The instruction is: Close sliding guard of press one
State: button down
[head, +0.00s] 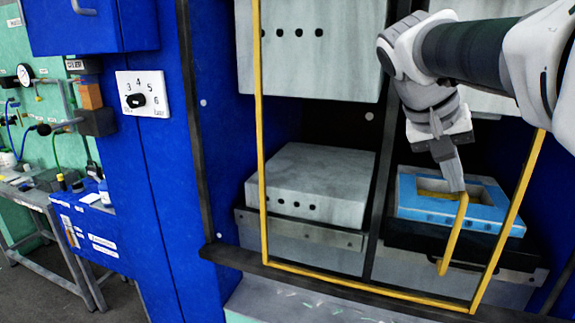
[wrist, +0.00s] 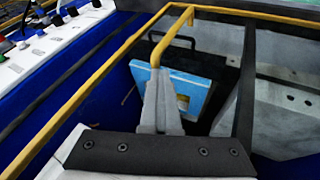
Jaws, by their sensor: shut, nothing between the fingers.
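The sliding guard is a thin yellow frame (head: 370,290) standing in front of the press opening, before both lower blocks; it also crosses the wrist view (wrist: 95,80). Its yellow bar handle (head: 453,238) is toward the right side of the frame, and the handle also shows in the wrist view (wrist: 183,45). My gripper (head: 459,188) is shut and empty, with its fingertips at the upper end of the handle. In the wrist view the fingers (wrist: 165,78) overlap the handle's near end; I cannot tell if they touch it.
Behind the guard are a grey block (head: 315,180) at left and a blue mould (head: 460,217) at right. A dark rail (head: 300,280) runs under the guard. A dial panel (head: 143,94) is on the blue housing at left. A cluttered side bench (head: 25,195) stands farther left.

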jog(key=s+d, duration=0.4)
jog(key=d, duration=0.6)
jog(key=s+d, duration=0.4)
jog(key=d, duration=0.6)
jog(key=shift+s, duration=0.2)
jog(key=shift+d, duration=0.1)
jog(key=shift+p, duration=0.3)
